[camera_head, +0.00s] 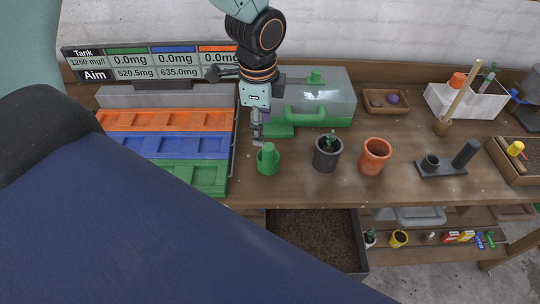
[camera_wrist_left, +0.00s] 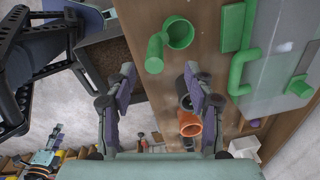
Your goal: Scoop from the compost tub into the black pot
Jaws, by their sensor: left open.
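The green scoop (camera_head: 268,160) stands on the bench, its handle pointing up; its round cup also shows in the left wrist view (camera_wrist_left: 179,33). My left gripper (camera_head: 256,136) is open and empty, just behind and above the scoop; its two fingers (camera_wrist_left: 160,88) show in the wrist view. The black pot (camera_head: 322,160) stands to the scoop's right with a small green plant in it. The compost tub (camera_head: 364,246) sits below the bench's front edge, filled with brown compost (camera_head: 312,238). What seems my right arm (camera_wrist_left: 45,160) shows small; its gripper's state is unclear.
A terracotta pot (camera_head: 375,157) stands right of the black pot. A clear-lidded green box (camera_head: 325,100) is behind. Orange, blue and green trays (camera_head: 165,145) lie left. A dark stand (camera_head: 442,167) and a white box (camera_head: 470,103) are right. A lower shelf holds small items.

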